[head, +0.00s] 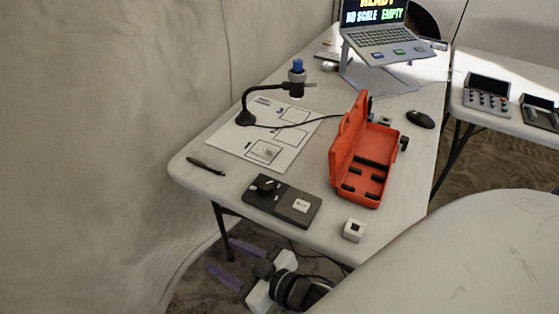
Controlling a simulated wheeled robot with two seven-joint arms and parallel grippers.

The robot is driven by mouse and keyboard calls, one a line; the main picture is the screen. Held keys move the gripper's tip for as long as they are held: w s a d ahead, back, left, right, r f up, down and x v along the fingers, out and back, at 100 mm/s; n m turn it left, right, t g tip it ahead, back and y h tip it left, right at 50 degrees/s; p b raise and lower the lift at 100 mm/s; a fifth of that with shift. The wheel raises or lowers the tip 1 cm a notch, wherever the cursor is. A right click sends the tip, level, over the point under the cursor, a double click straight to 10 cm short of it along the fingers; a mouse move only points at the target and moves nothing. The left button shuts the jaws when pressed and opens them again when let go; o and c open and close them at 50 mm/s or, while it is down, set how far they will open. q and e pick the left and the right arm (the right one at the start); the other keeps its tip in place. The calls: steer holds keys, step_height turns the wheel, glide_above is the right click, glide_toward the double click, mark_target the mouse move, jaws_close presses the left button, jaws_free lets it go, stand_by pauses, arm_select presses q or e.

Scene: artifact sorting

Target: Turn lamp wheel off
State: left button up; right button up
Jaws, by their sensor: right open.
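A dark control box (283,207) lies near the front edge of the table. A round black wheel-like knob (267,184) stands on its left part, and a white label or button (301,206) is on its right part. I cannot tell the knob's setting. A black gooseneck lamp (245,108) stands behind it, its head end by a blue-topped item (297,72). My right gripper (222,256) is low at the bottom left, beyond the table's front edge and apart from the box. Its purple fingers are open and empty. My left gripper is out of view.
An open orange case (366,178) stands right of the box, with a small white cube (354,230) before it. A marked white sheet (270,145), a dark pen (206,166), a mouse (420,119) and a laptop (378,42) share the table (195,183). A wall borders the left.

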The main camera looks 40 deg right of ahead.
steer(key=w+a+r+n+t+y, duration=0.1)
steer(key=w+a+r+n+y, duration=0.25)
steer(key=r, duration=0.45)
steer(key=w+a+r+n+t+y, duration=0.1)
steer(key=w+a+r+n+y, duration=0.3)
steer(key=r, duration=0.5)
steer(key=s+a+r+n+g+y, duration=0.3)
steer(key=a+r+n+g+y, duration=0.1)
steer(key=a+y, duration=0.15)
steer(key=n+g+h, duration=0.3)
steer(key=g+h, duration=0.9)
steer(key=h, duration=0.5)
glide_toward(266, 184)
step_height(266, 184, down, 8)
steer(key=shift+s+a+r+b, duration=0.1)
steer(key=shift+s+r+b, duration=0.1)
steer(key=shift+b, duration=0.2)
steer(key=shift+f, duration=0.45)
